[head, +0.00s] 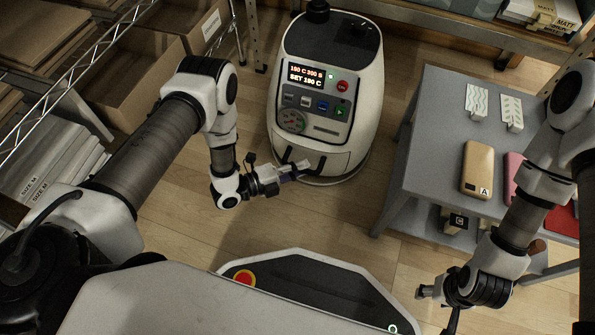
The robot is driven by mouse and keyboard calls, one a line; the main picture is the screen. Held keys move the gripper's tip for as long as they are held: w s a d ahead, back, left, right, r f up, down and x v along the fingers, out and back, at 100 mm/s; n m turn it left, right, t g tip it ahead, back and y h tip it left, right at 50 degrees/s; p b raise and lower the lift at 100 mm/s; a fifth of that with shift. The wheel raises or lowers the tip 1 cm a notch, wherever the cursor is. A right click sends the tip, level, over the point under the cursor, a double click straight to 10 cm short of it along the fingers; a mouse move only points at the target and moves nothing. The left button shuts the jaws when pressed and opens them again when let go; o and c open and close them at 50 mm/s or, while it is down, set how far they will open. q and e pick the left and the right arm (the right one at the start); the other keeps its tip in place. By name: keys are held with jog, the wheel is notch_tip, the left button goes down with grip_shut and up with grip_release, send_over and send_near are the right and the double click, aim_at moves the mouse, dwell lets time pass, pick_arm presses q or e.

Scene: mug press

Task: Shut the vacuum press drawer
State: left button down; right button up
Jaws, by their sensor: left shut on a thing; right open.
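The vacuum press (352,75) is a white rounded machine with a lit display, standing on the floor at upper middle. Its drawer (332,162) is low on the front, with a dark outline; how far it stands out is hard to tell from above. My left gripper (297,170) is at the left part of the drawer front, shut on what looks like the drawer handle, which the fingers mostly hide. My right gripper (449,318) is open, low at the right near the bottom edge, well away from the press; its fingertips are hard to make out.
A grey table (437,150) stands right of the press, with a gold phone case (478,168), a pink case (514,172) and two patterned cards (478,101). Cardboard boxes (131,83) fill the left shelf. Bare wooden floor (370,225) lies between the press and my base.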

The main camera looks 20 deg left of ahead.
pick_arm(q)
jog(key=c, duration=1.1)
grip_release()
jog(key=shift+w, duration=0.3)
jog(key=shift+c, duration=0.2)
jog(key=v, duration=1.2)
